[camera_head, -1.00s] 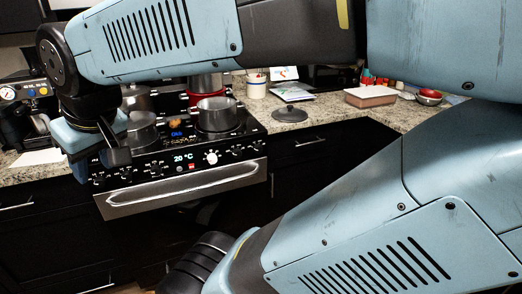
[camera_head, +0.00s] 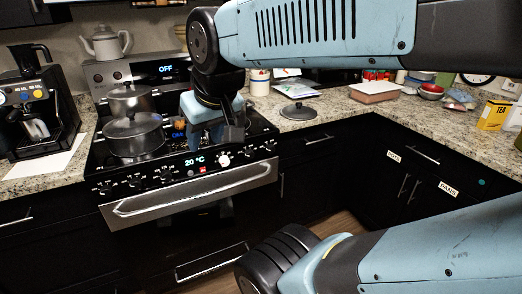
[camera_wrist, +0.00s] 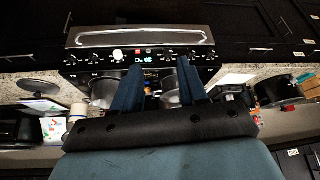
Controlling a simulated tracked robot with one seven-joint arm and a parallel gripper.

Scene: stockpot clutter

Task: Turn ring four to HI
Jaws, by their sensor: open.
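The black stove (camera_head: 190,185) has a row of black knobs along its front panel, with a larger white knob (camera_head: 224,160) right of the lit "20 °C" display (camera_head: 195,160). The markings are too small to read, so I cannot tell which knob is ring four. My gripper (camera_head: 232,135) hangs over the stove's front right, hiding part of the cooktop. In the wrist view, which shows the stove upside down, my gripper (camera_wrist: 160,72) has its two blue fingers spread and empty, pointing at the panel near the display. The white knob (camera_wrist: 118,55) shows beside them.
A lidded pot (camera_head: 133,135) stands on the front left of the cooktop, another pot (camera_head: 130,98) behind it. A coffee machine (camera_head: 40,105) stands left. A loose lid (camera_head: 299,111) lies on the right counter. The oven handle (camera_head: 190,190) juts out below the panel.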

